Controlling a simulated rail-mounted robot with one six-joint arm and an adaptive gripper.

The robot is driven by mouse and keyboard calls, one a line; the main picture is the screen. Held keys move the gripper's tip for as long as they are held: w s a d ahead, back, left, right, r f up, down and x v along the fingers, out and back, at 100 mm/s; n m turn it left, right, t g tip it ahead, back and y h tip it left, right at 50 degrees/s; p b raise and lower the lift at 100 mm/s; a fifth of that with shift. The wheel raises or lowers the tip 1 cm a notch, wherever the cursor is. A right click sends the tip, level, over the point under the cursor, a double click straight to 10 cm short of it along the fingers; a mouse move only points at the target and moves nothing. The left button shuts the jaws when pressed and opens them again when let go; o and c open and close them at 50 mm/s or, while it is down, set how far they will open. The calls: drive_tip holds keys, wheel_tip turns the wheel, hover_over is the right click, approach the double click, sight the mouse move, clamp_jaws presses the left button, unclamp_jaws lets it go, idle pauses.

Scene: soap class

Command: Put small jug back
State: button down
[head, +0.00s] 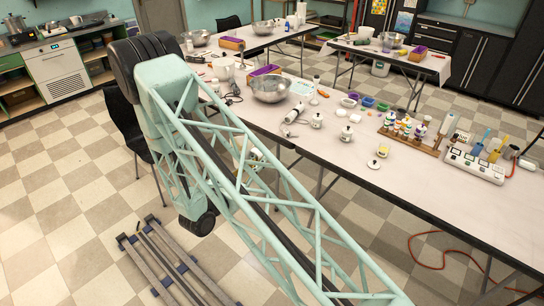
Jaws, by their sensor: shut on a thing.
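A small white jug with a yellowish patch (256,155) shows between the bars of my arm's green lattice, in front of the table's edge and apart from the tabletop. My gripper (250,166) is there too, mostly hidden behind the lattice, and is shut on this jug. Its fingers cannot be made out clearly. Two similar small white pots with dark labels stand upright on the near table (420,172): one pot (316,120) and another pot (346,135) to its right.
A steel bowl (269,88) sits at the table's left part. A wooden rack of bottles (409,135) and a white power strip (474,164) are on the right. The front right tabletop is clear.

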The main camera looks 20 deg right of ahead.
drive_tip(key=shift+s+a+r, duration=0.15)
drive_tip(key=shift+s+a, duration=0.15)
drive_tip(key=shift+a, duration=0.45)
drive_tip(key=shift+s+a+r, duration=0.15)
drive_tip(key=shift+s+a, duration=0.15)
drive_tip(key=shift+a, duration=0.45)
drive_tip(key=shift+d, duration=0.1)
